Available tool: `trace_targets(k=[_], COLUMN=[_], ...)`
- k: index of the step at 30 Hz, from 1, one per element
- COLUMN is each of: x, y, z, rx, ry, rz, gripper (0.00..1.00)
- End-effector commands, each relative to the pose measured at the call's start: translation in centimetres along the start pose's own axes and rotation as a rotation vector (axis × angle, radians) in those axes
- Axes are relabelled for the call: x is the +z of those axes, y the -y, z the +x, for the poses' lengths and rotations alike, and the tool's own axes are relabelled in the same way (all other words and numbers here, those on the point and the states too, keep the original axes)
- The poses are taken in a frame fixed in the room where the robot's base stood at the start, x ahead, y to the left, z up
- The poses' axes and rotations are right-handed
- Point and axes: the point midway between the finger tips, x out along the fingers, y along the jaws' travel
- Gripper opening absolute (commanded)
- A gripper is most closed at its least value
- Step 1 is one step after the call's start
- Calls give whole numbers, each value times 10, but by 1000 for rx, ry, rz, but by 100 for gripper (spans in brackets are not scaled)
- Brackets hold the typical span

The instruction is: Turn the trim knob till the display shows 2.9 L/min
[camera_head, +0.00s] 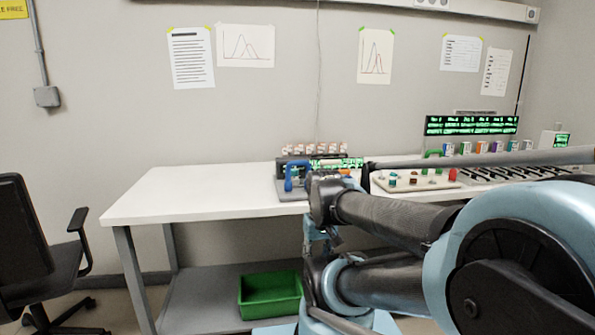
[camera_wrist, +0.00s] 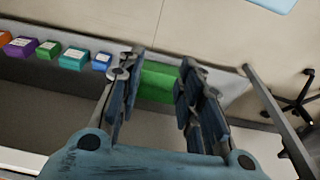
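A classifier unit with a lit green display (camera_head: 350,162) stands at the back of the white bench, partly hidden behind my arm. The display's digits are too small to read. I cannot pick out the trim knob in either view. My gripper (camera_wrist: 160,72) is open and empty in the wrist view, its two dark blue fingers well apart. It points down toward the area of the green bin (camera_wrist: 157,85), away from the display. In the head view my arm reaches in from the right and its end is in front of the bench edge.
The white bench (camera_head: 175,200) is bare on its left. A pale tray (camera_head: 400,186) with small coloured parts and a wide green-text display (camera_head: 471,125) are at right. The green bin (camera_head: 270,297) sits on the lower shelf. An office chair (camera_head: 40,255) stands at left.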

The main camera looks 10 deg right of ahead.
Motion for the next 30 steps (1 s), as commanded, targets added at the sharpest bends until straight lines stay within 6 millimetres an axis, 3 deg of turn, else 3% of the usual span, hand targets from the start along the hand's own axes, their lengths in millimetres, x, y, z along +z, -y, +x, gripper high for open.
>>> trace_targets(k=[2,4,5,8,11,21,30], x=[0,1,5,-2,-22,-127,-229], y=[0,0,0,0,-2,-4,-7], z=[0,-2,-7,-17,-36,-121,-177], rx=[0,0,0,0,0,-5,-15], ry=[0,-3,-9,-8,1,44,83], rz=[0,-1,-2,-12,-37,-172,-291], gripper=[33,49,51,51,51,51,51])
